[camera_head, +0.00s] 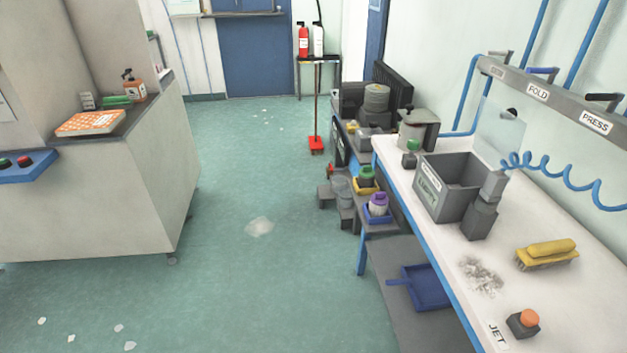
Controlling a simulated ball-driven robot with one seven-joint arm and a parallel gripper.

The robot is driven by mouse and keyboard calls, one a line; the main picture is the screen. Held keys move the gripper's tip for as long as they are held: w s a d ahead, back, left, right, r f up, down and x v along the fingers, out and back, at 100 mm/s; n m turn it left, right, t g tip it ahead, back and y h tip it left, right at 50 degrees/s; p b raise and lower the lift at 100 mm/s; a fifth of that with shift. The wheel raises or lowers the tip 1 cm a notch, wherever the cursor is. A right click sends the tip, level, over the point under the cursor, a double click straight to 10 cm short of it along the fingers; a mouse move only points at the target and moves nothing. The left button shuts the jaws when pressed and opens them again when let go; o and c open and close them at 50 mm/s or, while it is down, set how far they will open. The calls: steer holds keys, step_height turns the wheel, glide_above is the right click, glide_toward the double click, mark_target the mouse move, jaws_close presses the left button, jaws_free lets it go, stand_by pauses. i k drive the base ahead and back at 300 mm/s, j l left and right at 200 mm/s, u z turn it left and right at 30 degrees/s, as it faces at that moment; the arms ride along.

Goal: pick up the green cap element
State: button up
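Two small things with green tops are in the head view, and I cannot tell for certain which one is the green cap element. One green-topped piece (412,146) has a dark grey base and stands upright on the white bench, near its far left edge. The other green-topped piece (367,173) is darker below and sits in a yellow tray (364,187) beside the bench, lower down. My gripper is not in view.
The white bench (440,245) holds a grey bin (433,195), a yellow brush (548,252), grey debris and an orange button (524,319). A purple-topped piece (378,202) sits in a blue tray. A cabinet (120,190) stands left. The green floor between is mostly open, with scraps.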

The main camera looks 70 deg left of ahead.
mark_target(366, 174)
steer(key=u, duration=1.45)
